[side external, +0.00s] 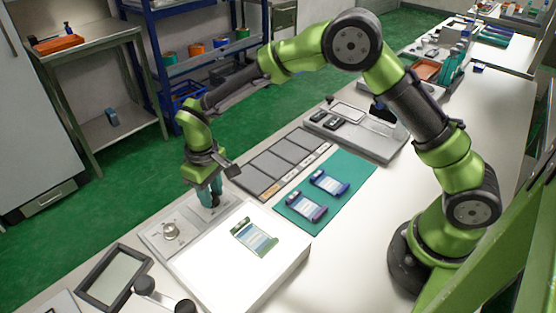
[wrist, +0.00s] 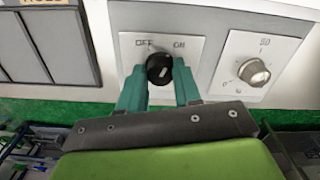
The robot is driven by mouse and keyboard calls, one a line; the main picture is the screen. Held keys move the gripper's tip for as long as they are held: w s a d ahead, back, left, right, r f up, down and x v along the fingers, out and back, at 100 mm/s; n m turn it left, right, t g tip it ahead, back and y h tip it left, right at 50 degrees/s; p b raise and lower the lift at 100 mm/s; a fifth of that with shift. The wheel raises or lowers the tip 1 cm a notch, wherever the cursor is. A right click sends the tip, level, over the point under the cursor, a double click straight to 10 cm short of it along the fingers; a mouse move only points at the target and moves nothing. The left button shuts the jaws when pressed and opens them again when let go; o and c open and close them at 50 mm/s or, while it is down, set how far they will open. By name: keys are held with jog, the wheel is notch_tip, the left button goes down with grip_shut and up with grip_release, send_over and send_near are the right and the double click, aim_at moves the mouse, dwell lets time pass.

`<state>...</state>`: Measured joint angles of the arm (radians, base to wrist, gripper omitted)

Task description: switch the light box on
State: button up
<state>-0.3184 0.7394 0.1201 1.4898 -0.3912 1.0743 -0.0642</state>
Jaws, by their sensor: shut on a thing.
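The light box (side external: 285,262) stands at the front of the table; its top looks bright white, with a green-and-blue sleeve (side external: 255,238) lying on it. Its black rotary knob (wrist: 160,67) shows in the wrist view on a white plate marked OFF at left and ON at right. My gripper (side external: 210,203) has its teal fingers down at the box's control strip. In the wrist view my gripper (wrist: 159,75) has one finger on each side of the knob and is shut on it. A pale mark shows on the knob's face; I cannot tell which label it selects. The side view hides the knob.
A silver dial (wrist: 254,73) on its own plate sits right of the knob; it also shows in the side view (side external: 171,230). A grey compartment tray (side external: 285,160) lies behind. Blue sleeves (side external: 306,207) rest on a green mat (side external: 345,170). A dark frame (side external: 113,278) lies at front left.

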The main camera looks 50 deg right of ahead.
jog(key=shift+r+m, duration=0.1)
jog(key=shift+m, duration=0.9)
jog(key=o, duration=1)
jog(key=shift+o, duration=0.2)
notch_tip(320, 180, up, 17)
